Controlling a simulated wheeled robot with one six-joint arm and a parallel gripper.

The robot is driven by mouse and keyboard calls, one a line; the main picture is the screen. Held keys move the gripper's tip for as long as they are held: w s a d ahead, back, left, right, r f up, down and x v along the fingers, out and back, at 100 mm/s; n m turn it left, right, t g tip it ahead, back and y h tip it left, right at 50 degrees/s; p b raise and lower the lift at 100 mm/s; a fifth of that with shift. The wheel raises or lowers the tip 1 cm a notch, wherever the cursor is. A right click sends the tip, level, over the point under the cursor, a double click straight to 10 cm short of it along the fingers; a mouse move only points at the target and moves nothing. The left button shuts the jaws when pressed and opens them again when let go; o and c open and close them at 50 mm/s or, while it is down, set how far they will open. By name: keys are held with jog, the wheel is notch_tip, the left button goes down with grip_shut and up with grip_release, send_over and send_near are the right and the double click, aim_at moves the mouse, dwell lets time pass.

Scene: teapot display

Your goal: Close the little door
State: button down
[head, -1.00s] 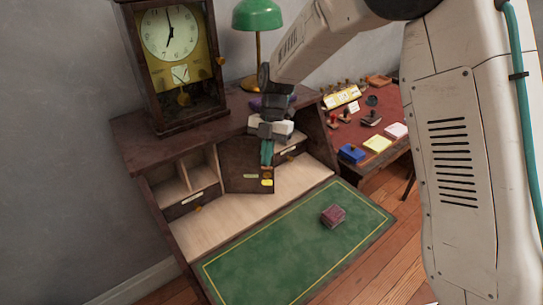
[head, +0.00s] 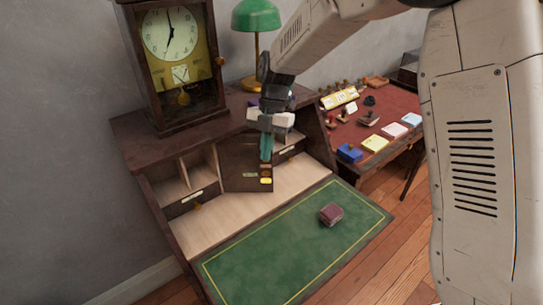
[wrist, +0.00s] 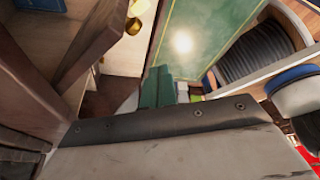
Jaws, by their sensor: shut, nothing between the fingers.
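The little door (head: 238,163) is a dark brown panel in the middle of the desk's inner compartments. It stands ajar, its right edge swung out past the drawer fronts, with brass fittings (head: 266,180) near that edge. My gripper (head: 266,148), with teal fingers, is shut and empty at the door's right edge. I cannot tell whether it touches the door. In the wrist view, the shut fingertips (wrist: 158,88) point towards the desk interior, beside brown wood panels. A brass knob (wrist: 134,28) shows above left of them.
The green writing surface (head: 270,250) is folded down, with a small dark red box (head: 331,214) on it. Small drawers (head: 192,200) flank the door. A clock (head: 172,65) and a green lamp (head: 256,16) stand on top. A red side table (head: 352,128) holds stamps and pads.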

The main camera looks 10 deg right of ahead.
jog(key=a+v, duration=0.1)
jog(key=v, duration=0.5)
jog(key=s+a+r+m+t+h, duration=0.1)
jog(key=s+r+m+t+h, duration=0.2)
jog(key=s+m, duration=0.6)
jog(key=w+d+f+m+t, duration=0.1)
jog(key=w+f+m+t, duration=0.3)
jog(key=m, duration=1.7)
jog(key=shift+w+f+t+y, duration=0.35)
jog(key=shift+w+f, duration=1.8)
jog(key=shift+f, duration=2)
